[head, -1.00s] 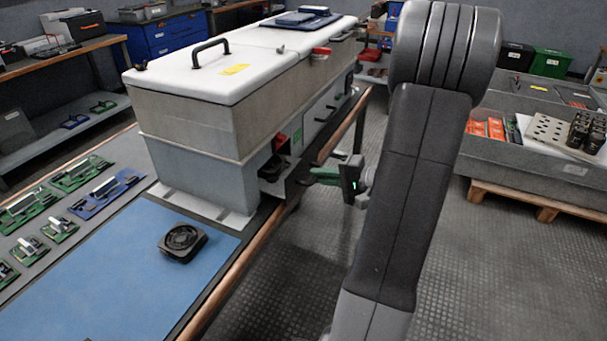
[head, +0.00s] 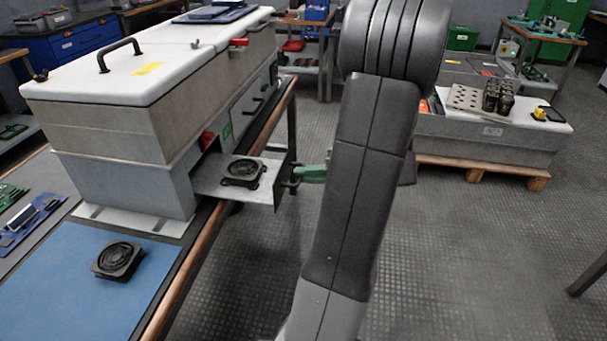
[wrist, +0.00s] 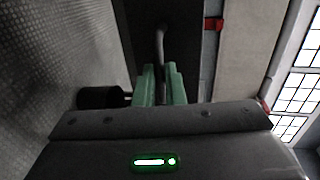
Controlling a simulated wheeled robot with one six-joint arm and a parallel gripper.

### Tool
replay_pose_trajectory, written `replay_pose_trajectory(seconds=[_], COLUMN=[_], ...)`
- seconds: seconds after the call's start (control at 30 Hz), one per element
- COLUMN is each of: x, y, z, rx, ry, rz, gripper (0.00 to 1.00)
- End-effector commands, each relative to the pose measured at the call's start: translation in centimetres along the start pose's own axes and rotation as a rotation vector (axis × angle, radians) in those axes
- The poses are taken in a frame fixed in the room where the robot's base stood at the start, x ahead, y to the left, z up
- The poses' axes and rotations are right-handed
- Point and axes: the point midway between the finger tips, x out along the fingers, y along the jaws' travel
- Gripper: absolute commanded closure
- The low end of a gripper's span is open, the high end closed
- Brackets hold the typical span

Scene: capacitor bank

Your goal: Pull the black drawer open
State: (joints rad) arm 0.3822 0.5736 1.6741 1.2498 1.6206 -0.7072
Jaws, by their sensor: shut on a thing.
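The black drawer stands out from the side of the grey cabinet (head: 130,135), its metal tray (head: 212,184) showing. A black fan (head: 243,172) lies in the tray. My gripper (head: 303,174), with green fingers, is at the dark drawer front, shut on its handle (head: 292,182). In the wrist view the green fingers (wrist: 160,84) close around the curved handle (wrist: 159,45) in front of the black drawer front (wrist: 185,20). My arm hides part of the floor behind the gripper.
Another fan (head: 117,260) lies on the blue mat (head: 60,300) at the bench's near end. The wooden bench edge (head: 180,270) runs beneath the drawer. A grey crate on a pallet (head: 480,172) stands at right. The floor (head: 450,270) at right is clear.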

Motion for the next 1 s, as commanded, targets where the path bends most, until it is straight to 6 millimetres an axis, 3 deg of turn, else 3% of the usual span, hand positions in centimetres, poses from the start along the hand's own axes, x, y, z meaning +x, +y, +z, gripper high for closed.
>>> replay_pose_trajectory(seconds=[0.13,0.17,0.2,0.27,0.67,1.0], x=[0.0,0.0,0.0,0.0,-0.9,-8.0], y=[0.1,0.1,0.0,0.0,-0.1,-0.1], z=[0.0,0.0,0.0,0.0,-0.1,-0.1], rx=[0.001,0.001,0.001,0.001,0.000,0.001], ry=[-0.001,-0.001,-0.001,-0.001,0.002,0.005], rz=[0.001,0.001,0.000,0.000,0.000,0.000], gripper=[1.00,0.84,0.77,0.69,0.69,0.69])
